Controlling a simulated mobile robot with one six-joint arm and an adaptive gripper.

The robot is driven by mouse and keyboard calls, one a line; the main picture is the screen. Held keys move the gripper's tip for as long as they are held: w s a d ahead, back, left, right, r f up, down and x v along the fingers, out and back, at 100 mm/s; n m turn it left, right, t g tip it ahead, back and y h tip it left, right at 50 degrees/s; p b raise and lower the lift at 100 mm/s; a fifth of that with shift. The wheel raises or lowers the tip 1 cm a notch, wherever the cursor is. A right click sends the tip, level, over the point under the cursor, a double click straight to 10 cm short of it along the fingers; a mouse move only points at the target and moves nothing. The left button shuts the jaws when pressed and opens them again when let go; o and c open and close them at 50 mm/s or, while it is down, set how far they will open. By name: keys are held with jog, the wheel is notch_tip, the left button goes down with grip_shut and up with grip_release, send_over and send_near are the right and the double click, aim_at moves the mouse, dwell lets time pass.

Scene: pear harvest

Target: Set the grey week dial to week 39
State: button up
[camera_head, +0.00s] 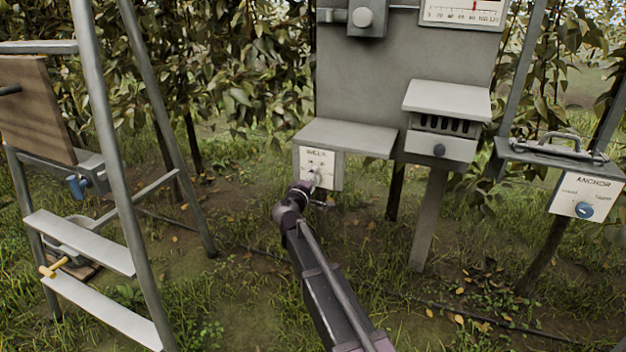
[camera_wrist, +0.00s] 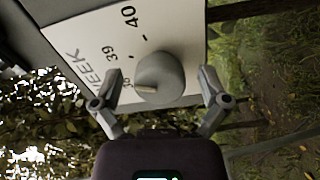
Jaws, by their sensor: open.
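The grey week dial (camera_wrist: 160,72) is a round knob on a white panel (camera_wrist: 90,28) marked WEEK, which appears turned sideways in the wrist view. The printed numbers 39 and 40 are readable, and a partly hidden number, apparently 38, lies by the left finger. The tan pointer line on the dial points left, toward that lowest number and not at 39. My gripper (camera_wrist: 160,84) is open, with one finger on each side of the dial; contact is not clear. In the head view my gripper (camera_head: 310,187) is at the WEEK panel (camera_head: 304,157), covering much of the dial.
A grey shelf (camera_head: 345,138) juts over the week panel. A ladder (camera_head: 100,150) stands at the left. Grass lies below.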

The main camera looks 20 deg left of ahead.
jog(key=s+a, duration=0.1)
jog(key=s, duration=1.1)
dwell(0.5)
jog(key=d+f+m+g+h, duration=0.2)
jog(key=d+f+m+g, duration=0.15)
jog(key=d, duration=0.65)
jog(key=d+f+m+g+h, duration=0.1)
jog(key=d+f+m+g, duration=0.2)
jog(key=d, duration=0.6)
jog(key=d+f+m+g+h, duration=0.2)
jog(key=d+f+g, duration=0.15)
jog(key=d, duration=0.65)
jog(key=s+d+f+m+g+y, duration=0.3)
jog(key=s+d+f+g, duration=0.1)
jog(key=s+d, duration=0.4)
jog(key=s+d+f+m+g+y, duration=0.3)
jog(key=s+d+f+m+g, duration=0.15)
jog(key=s+d, duration=0.35)
notch_tip(320, 180, up, 33)
jog(key=n+p, duration=0.1)
jog(key=p, duration=3.2)
jog(key=shift+y, duration=0.3)
jog(key=shift+s+t, duration=0.1)
jog(key=shift+t, duration=0.15)
